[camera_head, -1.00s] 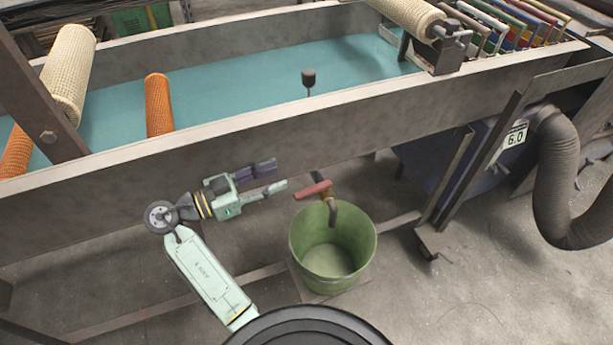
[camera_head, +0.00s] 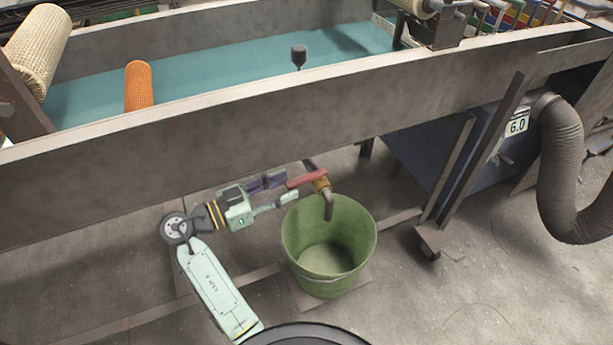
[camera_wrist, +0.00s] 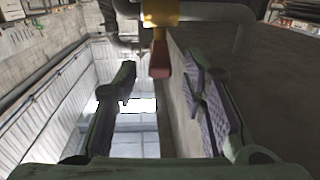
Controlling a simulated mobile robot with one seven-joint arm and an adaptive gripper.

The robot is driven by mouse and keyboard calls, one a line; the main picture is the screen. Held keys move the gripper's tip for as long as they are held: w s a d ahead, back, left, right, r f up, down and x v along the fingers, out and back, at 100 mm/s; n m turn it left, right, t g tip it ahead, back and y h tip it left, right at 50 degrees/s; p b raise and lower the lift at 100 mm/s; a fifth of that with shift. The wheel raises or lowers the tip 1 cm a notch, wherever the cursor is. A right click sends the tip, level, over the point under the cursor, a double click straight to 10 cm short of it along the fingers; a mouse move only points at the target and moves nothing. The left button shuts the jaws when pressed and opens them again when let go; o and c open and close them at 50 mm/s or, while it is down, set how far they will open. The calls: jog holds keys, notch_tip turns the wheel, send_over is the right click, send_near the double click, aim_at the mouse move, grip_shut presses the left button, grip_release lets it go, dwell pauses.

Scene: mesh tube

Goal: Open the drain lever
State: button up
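The drain lever, a red handle (camera_head: 306,179), sits on a brass valve (camera_head: 321,184) with a grey downturned spout under the trough. In the wrist view the red lever (camera_wrist: 160,60) hangs ahead of my gripper, below the yellow valve body (camera_wrist: 160,11). My gripper (camera_head: 283,190) is open, with its fingertips close to the lever's left end. In the wrist view the two fingers (camera_wrist: 162,92) stand wide apart with nothing between them. The lever's end lies beyond the fingertips and near the middle of the gap. I cannot tell whether any finger touches it.
A green bucket (camera_head: 329,250) stands on the floor below the spout, just right of my gripper. The trough wall (camera_head: 250,130) runs directly above my arm. A metal leg (camera_head: 452,170) and a ribbed hose (camera_head: 562,170) are on the right.

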aim_at(326, 170)
jog(key=p+x, duration=0.1)
jog(key=x, duration=0.5)
jog(key=shift+w+d, duration=0.2)
jog(key=shift+d, duration=0.2)
jog(key=shift+c, duration=0.5)
grip_shut()
